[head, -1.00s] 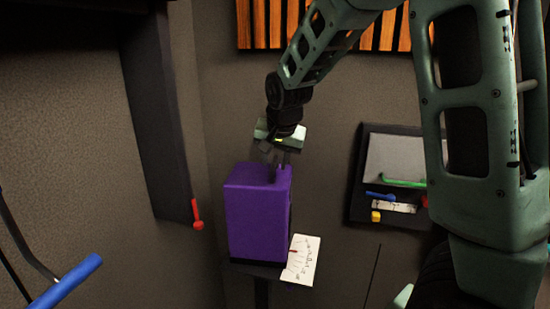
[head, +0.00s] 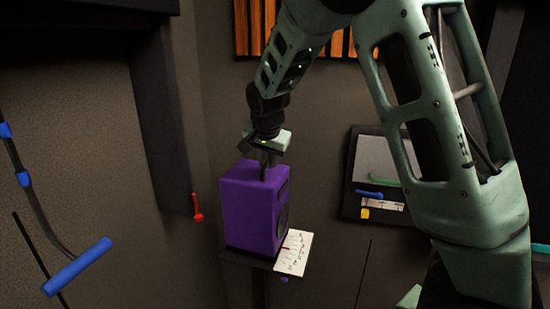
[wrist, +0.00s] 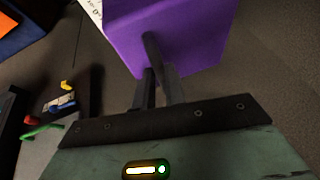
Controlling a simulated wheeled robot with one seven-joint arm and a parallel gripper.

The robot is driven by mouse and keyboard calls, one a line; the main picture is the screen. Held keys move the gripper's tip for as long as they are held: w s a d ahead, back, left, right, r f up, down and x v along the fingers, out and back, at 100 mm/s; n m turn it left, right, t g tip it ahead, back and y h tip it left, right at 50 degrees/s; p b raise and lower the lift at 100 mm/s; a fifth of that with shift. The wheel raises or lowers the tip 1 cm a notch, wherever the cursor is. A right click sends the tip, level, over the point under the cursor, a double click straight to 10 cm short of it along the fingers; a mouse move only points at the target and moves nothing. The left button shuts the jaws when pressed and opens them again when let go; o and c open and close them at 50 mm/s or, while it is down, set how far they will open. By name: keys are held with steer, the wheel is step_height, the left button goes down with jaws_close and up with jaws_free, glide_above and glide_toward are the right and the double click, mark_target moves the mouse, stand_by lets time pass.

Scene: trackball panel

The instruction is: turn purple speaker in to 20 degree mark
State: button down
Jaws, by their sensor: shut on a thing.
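The purple speaker (head: 248,212) stands upright on a small dark stand (head: 246,261). Its right face, with a dark round driver, is partly visible. My gripper (head: 265,173) reaches down from above and is shut at the speaker's top. In the wrist view the fingers (wrist: 158,85) are close together at the purple speaker (wrist: 185,35); what exactly lies between them is hard to see. A white card with degree marks (head: 296,253) lies at the stand's right side, with a small red mark near the speaker's base. The numbers are too small to read.
A red lever (head: 197,207) hangs on the wall left of the speaker. A blue-handled bar (head: 77,266) is at the lower left. A dark panel (head: 349,175) with blue, green and yellow parts is on the right wall. Wooden slats (head: 300,42) are behind my arm.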

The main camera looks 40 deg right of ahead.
steer(key=shift+w+a+m+g+h+p, duration=0.1)
steer(key=shift+a+m+g+h+p, duration=0.25)
steer(key=shift+m, duration=0.55)
steer(key=shift+a+m+g+h+p, duration=0.15)
steer(key=shift+a+m+h+p, duration=0.2)
steer(key=shift+m, duration=0.55)
steer(key=shift+a, duration=0.15)
steer(key=c, duration=1.5)
jaws_free()
steer(key=shift+o, duration=0.2)
steer(key=b+v, duration=0.4)
steer(key=v, duration=1.3)
steer(key=shift+r, duration=0.3)
